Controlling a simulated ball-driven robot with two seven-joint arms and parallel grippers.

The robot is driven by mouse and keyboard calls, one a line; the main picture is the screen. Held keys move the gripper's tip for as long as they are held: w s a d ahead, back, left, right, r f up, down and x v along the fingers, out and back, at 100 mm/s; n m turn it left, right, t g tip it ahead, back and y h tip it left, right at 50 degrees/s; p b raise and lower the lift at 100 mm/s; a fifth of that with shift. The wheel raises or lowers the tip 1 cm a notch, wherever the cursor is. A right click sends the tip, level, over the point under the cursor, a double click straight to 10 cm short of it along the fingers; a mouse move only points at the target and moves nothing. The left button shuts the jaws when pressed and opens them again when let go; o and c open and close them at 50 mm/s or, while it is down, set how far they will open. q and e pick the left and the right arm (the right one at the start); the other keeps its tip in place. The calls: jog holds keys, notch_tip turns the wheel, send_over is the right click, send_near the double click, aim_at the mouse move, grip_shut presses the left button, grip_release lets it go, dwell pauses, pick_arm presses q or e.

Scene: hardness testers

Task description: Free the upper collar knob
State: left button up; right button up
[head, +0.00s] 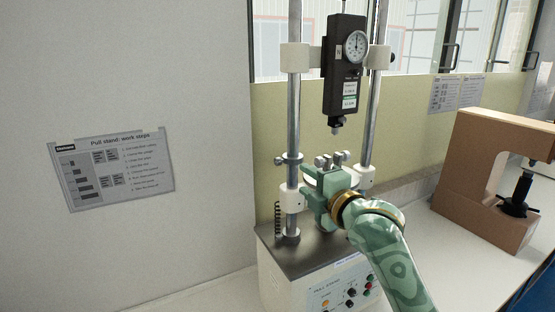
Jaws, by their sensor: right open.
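The pull stand (284,262) has two upright steel columns. A force gauge (343,85) with a round dial hangs between them, carried by white blocks high on the columns. A metal collar (291,160) sits partway up the left column, with a small knob (278,161) sticking out to its left. A white block (291,199) is on the same column below it. My right gripper (306,192) is open, in front of the stand beside the left column and slightly below the collar. It hides part of the stand's middle. I cannot tell whether it touches anything. My left gripper is not in view.
The stand's base has a control panel (350,296) with coloured buttons. A brown C-shaped frame tester (463,182) stands to the right on the bench. A work-steps sheet (111,171) hangs on the left wall. The space left of the stand looks clear.

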aim_at(278, 162)
jog(key=x, duration=1.6)
jog(key=shift+a, duration=0.15)
jog(key=shift+f, duration=0.1)
jog(key=shift+p, duration=0.3)
grip_shut()
